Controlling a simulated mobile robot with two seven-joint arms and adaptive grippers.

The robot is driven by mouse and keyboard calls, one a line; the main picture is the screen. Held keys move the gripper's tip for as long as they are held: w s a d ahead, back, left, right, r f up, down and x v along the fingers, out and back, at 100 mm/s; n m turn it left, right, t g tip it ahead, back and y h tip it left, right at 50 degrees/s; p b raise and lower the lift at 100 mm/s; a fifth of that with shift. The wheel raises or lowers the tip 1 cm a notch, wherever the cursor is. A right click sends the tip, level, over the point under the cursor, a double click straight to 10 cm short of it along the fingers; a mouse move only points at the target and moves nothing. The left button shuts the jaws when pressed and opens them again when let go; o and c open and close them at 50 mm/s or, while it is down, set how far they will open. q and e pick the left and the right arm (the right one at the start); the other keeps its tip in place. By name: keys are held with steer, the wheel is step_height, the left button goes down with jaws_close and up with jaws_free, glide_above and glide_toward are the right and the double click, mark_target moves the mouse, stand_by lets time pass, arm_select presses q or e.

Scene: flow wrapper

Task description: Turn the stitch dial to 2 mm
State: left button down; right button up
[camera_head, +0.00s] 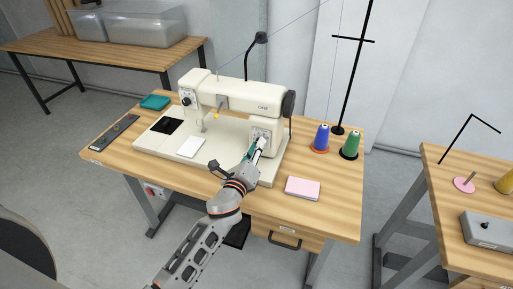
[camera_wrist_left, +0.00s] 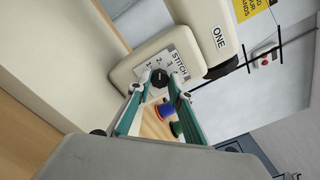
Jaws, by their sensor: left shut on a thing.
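The cream sewing machine (camera_head: 225,88) stands on a wooden table. Its stitch plate (camera_wrist_left: 182,68), a pale panel marked STITCH with numbers, is on the right-hand column of the machine; it also shows in the head view (camera_head: 264,131). The black stitch dial (camera_wrist_left: 160,78) sits on this plate. My left gripper (camera_wrist_left: 161,82) has its two fingertips on opposite sides of the dial and is shut on it. In the head view my left gripper (camera_head: 258,147) reaches the column from the front and hides the dial. The dial's setting is too small to read. My right gripper is not in view.
A blue spool (camera_head: 322,137) and a green spool (camera_head: 350,144) stand right of the machine near a black thread stand (camera_head: 356,80). A pink pad (camera_head: 302,188) lies at the front right. A white square (camera_head: 191,147) and a dark bar (camera_head: 115,132) lie to the left.

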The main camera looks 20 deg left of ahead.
arm_select(q)
steer(key=shift+n, duration=0.3)
steer(key=c, duration=1.8)
jaws_free()
steer(key=s, duration=1.2)
steer(key=shift+a, duration=0.2)
